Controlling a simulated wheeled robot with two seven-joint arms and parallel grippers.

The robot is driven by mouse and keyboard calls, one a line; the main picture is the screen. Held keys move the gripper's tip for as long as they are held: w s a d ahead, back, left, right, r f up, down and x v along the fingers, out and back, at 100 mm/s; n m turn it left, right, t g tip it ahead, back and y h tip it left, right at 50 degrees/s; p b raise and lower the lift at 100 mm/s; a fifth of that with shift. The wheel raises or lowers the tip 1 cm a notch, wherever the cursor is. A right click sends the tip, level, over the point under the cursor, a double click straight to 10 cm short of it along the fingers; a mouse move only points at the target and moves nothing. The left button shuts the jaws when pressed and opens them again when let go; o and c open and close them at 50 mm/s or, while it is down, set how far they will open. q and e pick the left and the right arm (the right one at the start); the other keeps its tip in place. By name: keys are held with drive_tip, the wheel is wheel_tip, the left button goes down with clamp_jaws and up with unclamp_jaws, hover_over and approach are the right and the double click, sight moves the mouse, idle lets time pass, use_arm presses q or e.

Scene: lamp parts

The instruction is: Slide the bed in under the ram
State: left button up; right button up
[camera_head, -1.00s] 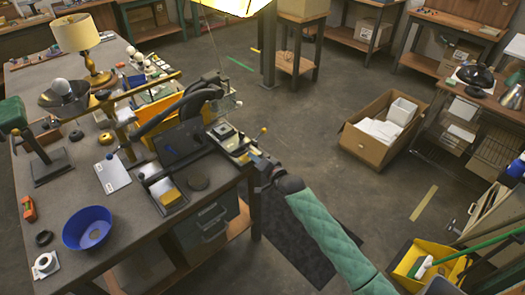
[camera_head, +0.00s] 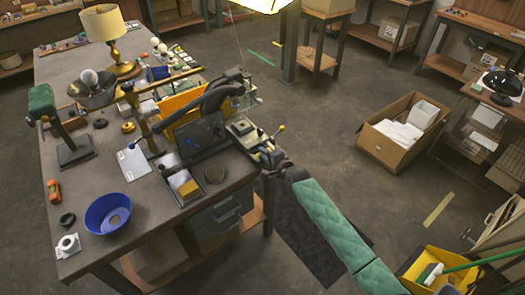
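The press-like device stands at the table's right edge, with a dark curved arm (camera_head: 205,102) over a dark upright plate (camera_head: 203,134). A small metal block with a pale top (camera_head: 243,127), which looks like the bed, sits at its right end. I cannot clearly make out the ram or its gap to the bed. My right gripper (camera_head: 268,153) is at the table edge, just right of and below that block. A lever with an orange ball (camera_head: 281,128) rises beside it. The fingers are small and dark, so contact and opening cannot be told. My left gripper is not in view.
A brass post (camera_head: 140,122), a tray with a yellow block (camera_head: 184,187) and a dark disc (camera_head: 215,174) crowd the device's left and front. A blue bowl (camera_head: 108,214) stands at the table's front left. The floor right of the table is open up to a cardboard box (camera_head: 385,150).

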sight(250, 142)
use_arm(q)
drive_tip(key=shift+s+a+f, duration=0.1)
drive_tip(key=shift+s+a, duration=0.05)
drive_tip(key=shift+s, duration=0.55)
use_arm(e)
drive_tip(key=shift+w+a+f, duration=0.15)
drive_tip(key=shift+w+a, duration=0.25)
drive_tip(key=shift+w, duration=0.15)
